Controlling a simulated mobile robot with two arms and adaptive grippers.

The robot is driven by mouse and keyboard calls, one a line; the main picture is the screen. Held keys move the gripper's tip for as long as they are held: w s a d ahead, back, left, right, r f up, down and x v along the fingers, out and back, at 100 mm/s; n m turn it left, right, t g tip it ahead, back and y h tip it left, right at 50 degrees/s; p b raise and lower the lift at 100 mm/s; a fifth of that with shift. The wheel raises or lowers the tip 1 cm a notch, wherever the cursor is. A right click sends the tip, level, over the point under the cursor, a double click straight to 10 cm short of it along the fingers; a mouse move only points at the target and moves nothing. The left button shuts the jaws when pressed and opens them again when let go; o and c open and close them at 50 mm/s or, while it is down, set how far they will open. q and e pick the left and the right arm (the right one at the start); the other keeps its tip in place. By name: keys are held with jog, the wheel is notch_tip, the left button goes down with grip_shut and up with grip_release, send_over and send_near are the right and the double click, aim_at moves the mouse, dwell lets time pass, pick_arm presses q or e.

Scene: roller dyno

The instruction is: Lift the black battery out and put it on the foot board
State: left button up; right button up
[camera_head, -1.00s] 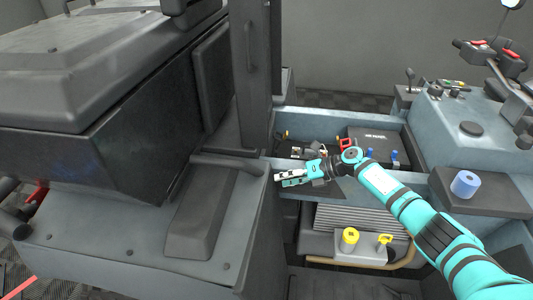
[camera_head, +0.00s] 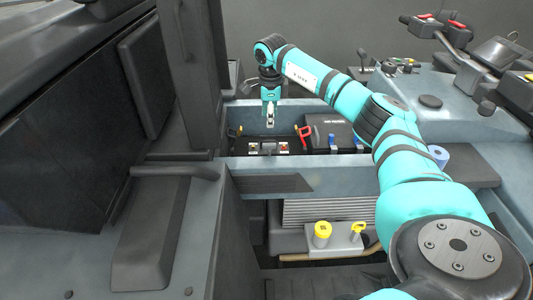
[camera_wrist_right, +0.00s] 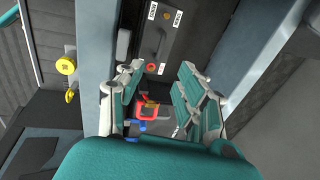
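A black box with a handle, white labels and a red and a yellow round part, apparently the battery (camera_wrist_right: 172,38), lies in the open compartment. It shows in the head view as a low dark shape with light labels (camera_head: 268,147). My right gripper (camera_head: 269,122) points down above it, apart from it. In the wrist view its two fingers stand apart with nothing between them. A dark flat panel, perhaps the foot board (camera_head: 330,285), shows at the bottom of the head view. My left gripper is not in view.
A second black box (camera_head: 332,131), a red clamp-like part (camera_head: 305,135) and blue parts (camera_head: 332,141) sit right of the box. The compartment's near wall (camera_head: 330,175) and a dark post (camera_head: 199,80) border the space. Yellow caps (camera_head: 322,232) stand below.

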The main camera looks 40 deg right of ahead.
aim_at(269, 141)
jog(key=f, duration=0.3)
jog(key=w+f, duration=0.1)
jog(key=f, duration=0.2)
jog(key=d+f+p, duration=0.1)
jog(key=f, duration=0.3)
jog(key=shift+w, duration=0.3)
grip_shut()
jog(key=shift+r, duration=0.1)
